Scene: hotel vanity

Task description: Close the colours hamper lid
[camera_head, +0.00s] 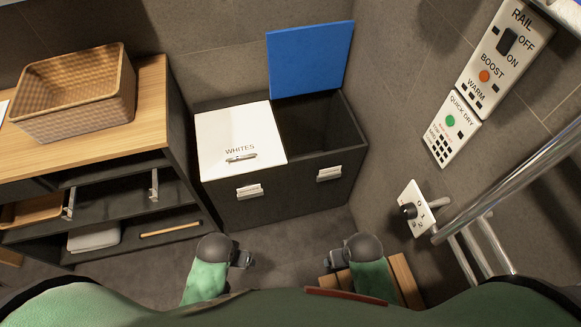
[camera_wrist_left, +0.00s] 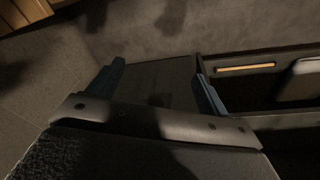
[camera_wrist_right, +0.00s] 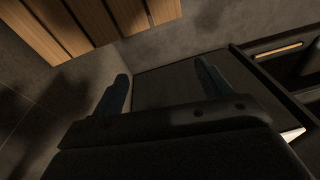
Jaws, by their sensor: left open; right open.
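The blue lid (camera_head: 309,60) of the hamper stands raised at the back of the right compartment, near the wall. Under it the right compartment (camera_head: 318,125) is open and dark inside. The left compartment has a white lid (camera_head: 240,140) marked WHITES, which is shut.
Switch panels (camera_head: 452,125), a wall dial (camera_head: 412,208) and metal rails (camera_head: 510,190) are at the right. A slatted wooden piece (camera_head: 400,280) lies by my right arm.

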